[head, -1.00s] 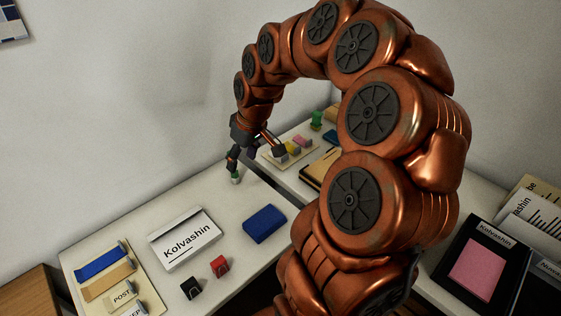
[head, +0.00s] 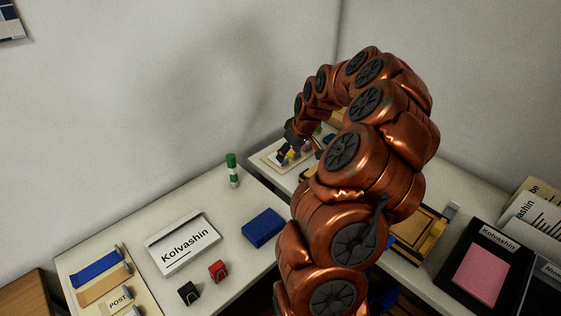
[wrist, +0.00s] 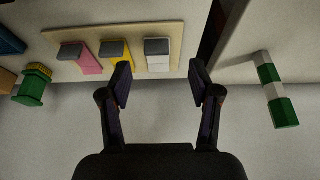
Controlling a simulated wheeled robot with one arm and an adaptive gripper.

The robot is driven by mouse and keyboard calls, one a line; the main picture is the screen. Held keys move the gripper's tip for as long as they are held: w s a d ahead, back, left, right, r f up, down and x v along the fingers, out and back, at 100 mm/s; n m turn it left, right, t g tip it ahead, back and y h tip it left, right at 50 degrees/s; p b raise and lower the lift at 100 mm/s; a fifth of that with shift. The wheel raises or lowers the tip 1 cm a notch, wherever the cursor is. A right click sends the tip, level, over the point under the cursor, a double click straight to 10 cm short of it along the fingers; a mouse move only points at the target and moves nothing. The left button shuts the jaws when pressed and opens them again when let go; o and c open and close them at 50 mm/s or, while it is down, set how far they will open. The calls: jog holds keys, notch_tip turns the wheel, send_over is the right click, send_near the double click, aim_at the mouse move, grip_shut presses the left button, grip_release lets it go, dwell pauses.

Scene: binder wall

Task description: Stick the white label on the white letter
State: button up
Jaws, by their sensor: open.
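The white letter (head: 171,252), marked Kolvashin, lies flat on the left desk. The white label (wrist: 158,64) has a grey end and lies on a tan board (wrist: 95,33), beside a yellow label (wrist: 119,60) and a pink label (wrist: 88,62). In the head view my arm partly hides the board and the fingertips. I cannot tell the height above the board.
A green and white glue stick (head: 232,170) stands on the left desk and shows in the wrist view (wrist: 275,90). A blue block (head: 263,227), a red clip (head: 217,271) and a black clip (head: 189,293) lie near the letter. A green stamp-like object (wrist: 32,86) is near the board.

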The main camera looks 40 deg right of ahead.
aim_at(285, 160)
jog(key=shift+d+p+x, duration=0.15)
jog(key=shift+p+x, duration=0.25)
jog(key=shift+x, duration=0.85)
jog(key=shift+d+p+x, duration=0.1)
jog(key=shift+p+x, duration=0.25)
jog(key=shift+x, duration=0.9)
jog(key=shift+c, duration=0.3)
jog(key=c, duration=0.8)
